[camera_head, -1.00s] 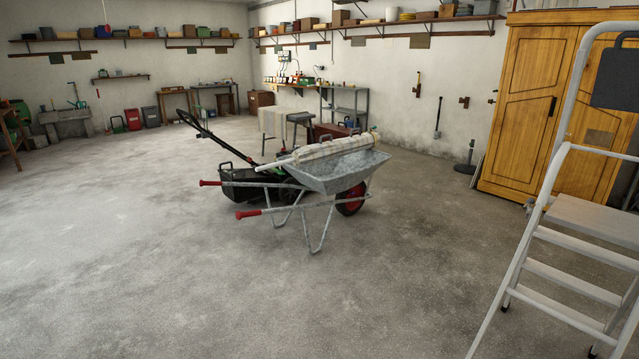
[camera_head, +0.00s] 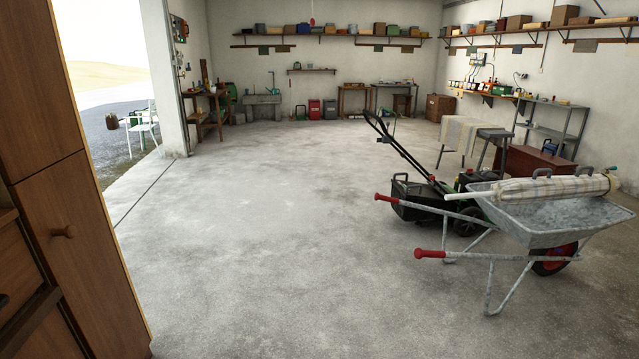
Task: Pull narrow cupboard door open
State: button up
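A narrow brown wooden cupboard door (camera_head: 85,262) with a round wooden knob (camera_head: 63,232) stands close at the left edge of the view. It looks shut. Another wooden panel (camera_head: 35,95) sits directly above it, and the cupboard is cut off by the picture's left edge. My gripper is not in view.
A metal wheelbarrow (camera_head: 555,222) with red handles stands at the right, beside a black lawn mower (camera_head: 425,200). A grey shelf rack (camera_head: 550,130) stands behind. An open doorway with a white chair (camera_head: 143,130) outside is at the left. The middle concrete floor (camera_head: 260,230) is clear.

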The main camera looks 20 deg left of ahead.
aim_at(59, 206)
jog(key=i+j+u, duration=0.15)
jog(key=u, duration=0.3)
jog(key=i+u, duration=0.6)
jog(key=u, duration=0.3)
jog(key=i+l+u, duration=0.1)
jog(key=i+u, duration=0.15)
jog(key=u, duration=0.2)
